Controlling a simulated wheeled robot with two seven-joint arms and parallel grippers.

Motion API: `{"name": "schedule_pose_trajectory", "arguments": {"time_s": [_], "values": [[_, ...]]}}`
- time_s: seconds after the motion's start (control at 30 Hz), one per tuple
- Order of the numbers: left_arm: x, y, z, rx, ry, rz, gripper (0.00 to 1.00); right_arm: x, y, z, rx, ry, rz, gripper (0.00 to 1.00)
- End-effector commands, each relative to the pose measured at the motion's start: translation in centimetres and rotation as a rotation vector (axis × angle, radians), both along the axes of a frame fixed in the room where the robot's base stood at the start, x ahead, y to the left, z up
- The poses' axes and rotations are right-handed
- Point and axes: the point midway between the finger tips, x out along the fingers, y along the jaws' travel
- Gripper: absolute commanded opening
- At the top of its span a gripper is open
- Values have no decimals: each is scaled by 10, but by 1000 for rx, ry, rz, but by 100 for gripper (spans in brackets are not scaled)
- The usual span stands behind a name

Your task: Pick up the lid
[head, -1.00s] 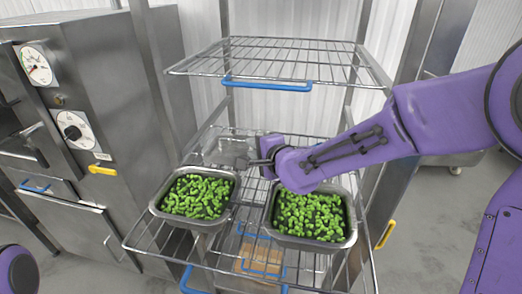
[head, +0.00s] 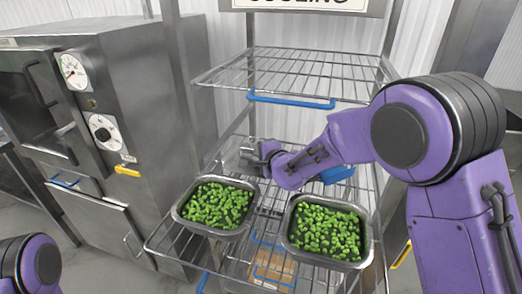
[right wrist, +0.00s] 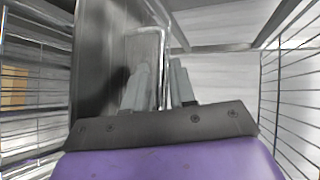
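The steel lid (head: 235,154) is on the wire rack behind the left tray of green vegetables, partly hidden by that tray and my right gripper. My right gripper (head: 256,157) reaches in from the right, beside the lid's right side. In the right wrist view, my right gripper (right wrist: 160,72) has its two fingers apart. The lid (right wrist: 146,48) stands up between and beyond them, its bright rim lying between the fingers with a small gap to the right finger. Firm contact cannot be made out. My left gripper is out of view.
Two steel trays of green pieces, the left tray (head: 180,213) and right tray (head: 287,243), stand on the rack shelf (head: 165,240). An upper wire shelf (head: 290,75) is above. A steel oven (head: 150,150) stands left. A blue object (head: 338,174) lies behind the right tray.

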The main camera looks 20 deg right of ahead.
Motion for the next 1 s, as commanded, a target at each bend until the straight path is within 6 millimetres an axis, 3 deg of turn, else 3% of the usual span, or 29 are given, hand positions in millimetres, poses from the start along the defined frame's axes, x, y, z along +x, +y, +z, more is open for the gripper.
{"name": "schedule_pose_trajectory", "arguments": {"time_s": [0.2,0.3,0.67,1.0], "values": [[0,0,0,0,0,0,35,0,0,0,0,0,0,25],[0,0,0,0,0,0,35,0,0,0,0,0,-1,0],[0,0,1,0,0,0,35,0,-2,-2,-3,5,1,0],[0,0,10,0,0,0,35,4,-22,-1,0,8,20,0]]}}
